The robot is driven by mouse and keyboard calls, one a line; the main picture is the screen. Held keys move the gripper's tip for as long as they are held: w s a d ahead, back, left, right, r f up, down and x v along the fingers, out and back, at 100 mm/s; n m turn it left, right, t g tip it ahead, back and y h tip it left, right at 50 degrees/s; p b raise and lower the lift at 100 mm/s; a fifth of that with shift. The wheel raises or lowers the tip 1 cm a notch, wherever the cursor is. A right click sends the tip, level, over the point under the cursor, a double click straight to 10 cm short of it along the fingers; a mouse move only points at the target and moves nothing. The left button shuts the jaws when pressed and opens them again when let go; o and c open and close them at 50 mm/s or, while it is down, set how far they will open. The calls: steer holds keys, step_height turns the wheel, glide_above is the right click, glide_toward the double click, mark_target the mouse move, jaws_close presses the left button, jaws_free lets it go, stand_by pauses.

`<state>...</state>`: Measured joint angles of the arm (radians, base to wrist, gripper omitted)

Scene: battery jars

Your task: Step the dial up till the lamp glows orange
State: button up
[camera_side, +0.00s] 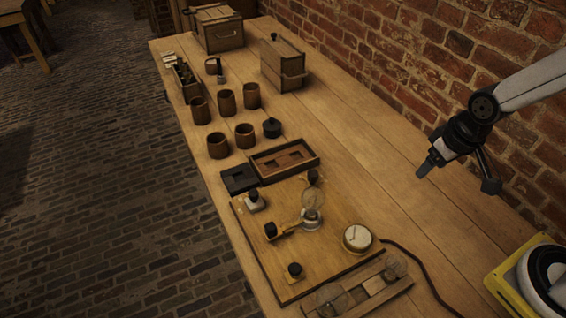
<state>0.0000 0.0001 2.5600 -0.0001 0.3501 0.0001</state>
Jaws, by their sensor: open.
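A wooden board (335,262) lies on the near part of the bench. A clear glass lamp (312,196) stands near its middle, with no orange glow visible. A round brass-rimmed meter with a white face (357,237) sits at the board's right. My gripper (427,169) is open and empty, in the air to the upper right of the board, touching nothing.
A wooden tray with dark recesses (285,176) and a black block (239,180) lie behind the board. Several brown jars (217,146) and wooden boxes (285,83) stand farther back. A dark cable (418,266) runs rightward. A brick wall (420,60) borders the bench.

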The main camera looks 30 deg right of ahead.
steer(key=shift+o, duration=0.4)
